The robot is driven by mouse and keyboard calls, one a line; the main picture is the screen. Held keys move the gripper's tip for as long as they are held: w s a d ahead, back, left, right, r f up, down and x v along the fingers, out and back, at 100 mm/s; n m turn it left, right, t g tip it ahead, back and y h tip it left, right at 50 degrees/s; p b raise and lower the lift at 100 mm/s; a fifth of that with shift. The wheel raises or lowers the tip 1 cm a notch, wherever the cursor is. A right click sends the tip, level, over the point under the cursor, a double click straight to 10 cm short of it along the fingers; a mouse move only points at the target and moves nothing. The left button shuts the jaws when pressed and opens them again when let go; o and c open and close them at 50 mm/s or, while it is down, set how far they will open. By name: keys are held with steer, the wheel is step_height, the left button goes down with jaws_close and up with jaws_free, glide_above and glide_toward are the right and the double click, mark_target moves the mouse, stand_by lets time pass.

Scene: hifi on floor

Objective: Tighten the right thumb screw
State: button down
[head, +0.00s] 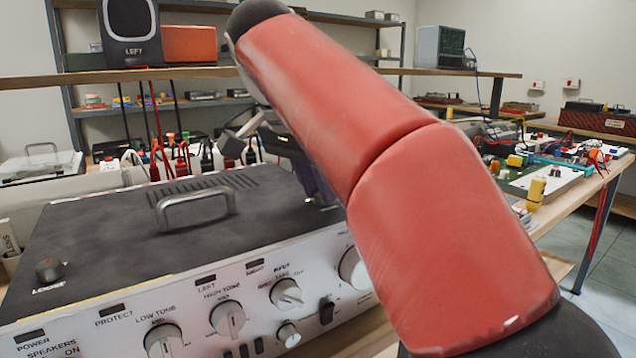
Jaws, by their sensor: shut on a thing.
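The amplifier (110,228) has a black lid and a silver front with knobs. A dark left thumb screw (49,268) stands at the lid's front left corner, above a small label. My gripper (322,198) points down at the right part of the lid, and my red arm covers much of that side. My gripper is shut on what appears to be the right thumb screw. The screw itself is hidden, so I cannot see how far it is seated.
A metal handle (196,207) rises from the lid left of my gripper. Red and black cables (180,160) stand behind the amplifier. A shelf (150,78) carries a speaker marked LEFT (130,30). A bench with electronics (545,180) is at the right.

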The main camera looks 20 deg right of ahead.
steer(key=shift+w+m+g, duration=0.1)
steer(key=shift+m+g, duration=0.5)
steer(key=shift+m, duration=0.9)
steer(key=c, duration=1.3)
jaws_free()
steer(key=shift+r, duration=0.1)
